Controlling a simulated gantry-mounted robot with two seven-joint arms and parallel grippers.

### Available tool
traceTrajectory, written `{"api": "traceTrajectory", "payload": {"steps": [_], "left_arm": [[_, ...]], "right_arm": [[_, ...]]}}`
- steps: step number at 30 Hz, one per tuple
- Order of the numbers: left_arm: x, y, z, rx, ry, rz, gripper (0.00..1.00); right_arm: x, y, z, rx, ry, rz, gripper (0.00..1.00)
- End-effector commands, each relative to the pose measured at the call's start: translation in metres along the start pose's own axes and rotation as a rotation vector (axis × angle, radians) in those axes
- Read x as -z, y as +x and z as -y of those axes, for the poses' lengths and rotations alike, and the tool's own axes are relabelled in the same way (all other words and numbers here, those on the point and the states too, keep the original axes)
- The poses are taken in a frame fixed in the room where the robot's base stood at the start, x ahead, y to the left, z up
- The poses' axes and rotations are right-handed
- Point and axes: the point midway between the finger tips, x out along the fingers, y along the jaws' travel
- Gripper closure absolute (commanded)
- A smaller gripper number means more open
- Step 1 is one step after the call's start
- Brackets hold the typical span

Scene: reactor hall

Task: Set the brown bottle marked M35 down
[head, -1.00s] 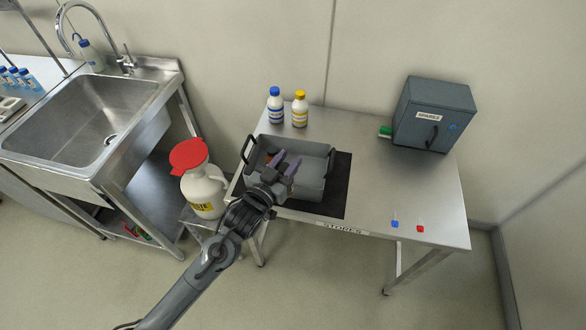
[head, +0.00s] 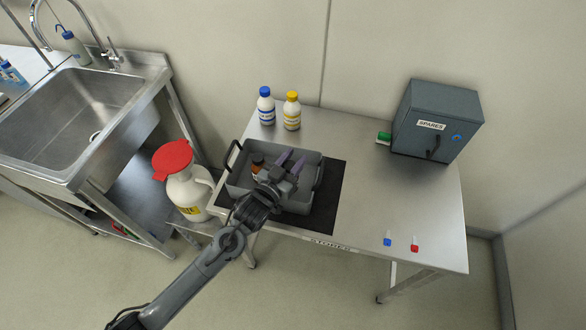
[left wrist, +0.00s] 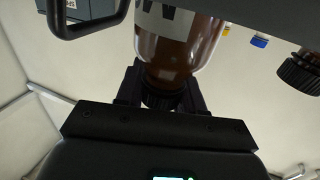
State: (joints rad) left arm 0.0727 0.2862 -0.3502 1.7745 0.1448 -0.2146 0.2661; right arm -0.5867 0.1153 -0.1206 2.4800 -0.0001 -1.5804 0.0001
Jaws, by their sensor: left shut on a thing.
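The brown bottle (left wrist: 178,45) shows in the left wrist view with a pale label carrying large dark letters, partly cut off. My left gripper (left wrist: 160,98) is shut on its dark neck and cap. In the head view my left gripper (head: 287,168) is over the grey tray (head: 240,181), and it hides the held bottle. I cannot tell whether the bottle's base touches the tray floor. My right gripper is not in view.
A second brown bottle (head: 257,163) with a dark cap stands in the tray, left of the gripper. Blue-capped (head: 265,106) and yellow-capped (head: 291,112) bottles stand behind. A SPARES cabinet (head: 437,120) is at the right. The middle of the table (head: 360,160) is clear.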

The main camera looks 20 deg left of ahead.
Motion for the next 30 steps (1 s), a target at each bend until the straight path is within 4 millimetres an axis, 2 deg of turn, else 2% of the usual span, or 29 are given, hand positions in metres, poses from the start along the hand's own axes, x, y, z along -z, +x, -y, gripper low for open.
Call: {"api": "traceTrajectory", "payload": {"steps": [10, 23, 24, 28, 30], "left_arm": [[-0.035, 0.0, -0.001, -0.001, 0.0, 0.001, 1.0], [-0.04, 0.0, 0.0, -0.001, 0.0, -0.001, 1.0], [-0.04, 0.0, 0.0, -0.001, 0.0, 0.0, 0.6], [-0.04, 0.0, 0.0, -0.001, 0.0, 0.001, 0.4], [-0.04, 0.0, 0.0, -0.001, 0.0, 0.0, 0.37]], "right_arm": [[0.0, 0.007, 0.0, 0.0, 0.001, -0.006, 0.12], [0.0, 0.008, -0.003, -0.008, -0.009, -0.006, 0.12], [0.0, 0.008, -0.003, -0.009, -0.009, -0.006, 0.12], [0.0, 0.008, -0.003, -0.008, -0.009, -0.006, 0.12], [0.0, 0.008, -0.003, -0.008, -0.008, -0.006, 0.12]]}}
